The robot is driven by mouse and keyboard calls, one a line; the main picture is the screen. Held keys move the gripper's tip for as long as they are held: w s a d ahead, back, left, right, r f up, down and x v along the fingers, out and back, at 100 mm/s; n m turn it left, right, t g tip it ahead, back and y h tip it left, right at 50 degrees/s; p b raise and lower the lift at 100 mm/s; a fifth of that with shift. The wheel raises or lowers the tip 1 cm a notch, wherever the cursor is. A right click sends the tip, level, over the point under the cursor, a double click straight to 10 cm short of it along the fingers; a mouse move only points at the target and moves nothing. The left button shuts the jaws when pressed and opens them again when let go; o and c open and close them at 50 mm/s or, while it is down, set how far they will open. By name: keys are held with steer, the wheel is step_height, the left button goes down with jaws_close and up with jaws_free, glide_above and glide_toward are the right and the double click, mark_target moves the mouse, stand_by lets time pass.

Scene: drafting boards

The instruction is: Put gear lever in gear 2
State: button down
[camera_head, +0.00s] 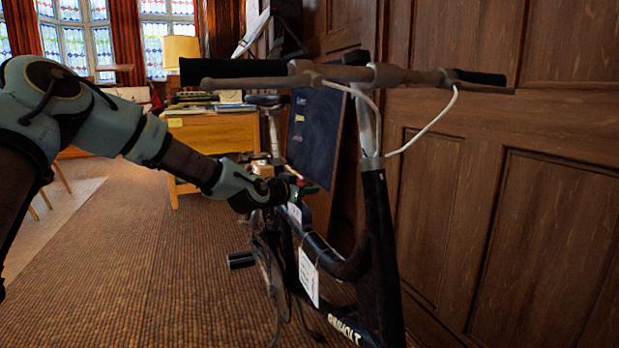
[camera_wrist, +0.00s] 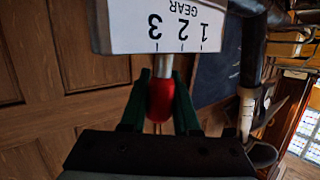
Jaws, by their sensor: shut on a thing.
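A black bicycle (camera_head: 376,250) carries the white gear plate (camera_wrist: 120,40), which reads upside down in the wrist view with marks 1, 2 and 3. The gear lever has a metal shaft (camera_wrist: 164,66) and a red knob (camera_wrist: 161,101). Its shaft comes out from under the plate's edge close to mark 3, to one side of mark 2. My gripper (camera_wrist: 160,100) is shut on the red knob, with a green finger on either side. In the head view my gripper (camera_head: 303,188) is at the bicycle's frame, and the knob is mostly hidden there.
The handlebar (camera_head: 340,73) spans above my gripper, with cables hanging from it. A white tag (camera_head: 309,277) hangs from the frame. Wood panelling (camera_head: 510,200) is close behind the bicycle.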

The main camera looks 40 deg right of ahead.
steer(key=shift+w+d+f+n+y+p, duration=0.1)
steer(key=shift+w+d+n+y+p, duration=0.05)
steer(key=shift+w+n+y+p, duration=0.2)
steer(key=c, duration=0.7)
jaws_free()
steer(key=shift+g, duration=0.3)
steer(key=shift+o, duration=0.2)
steer(key=p+v, duration=0.2)
steer(key=v, duration=0.9)
steer(key=shift+f, duration=0.2)
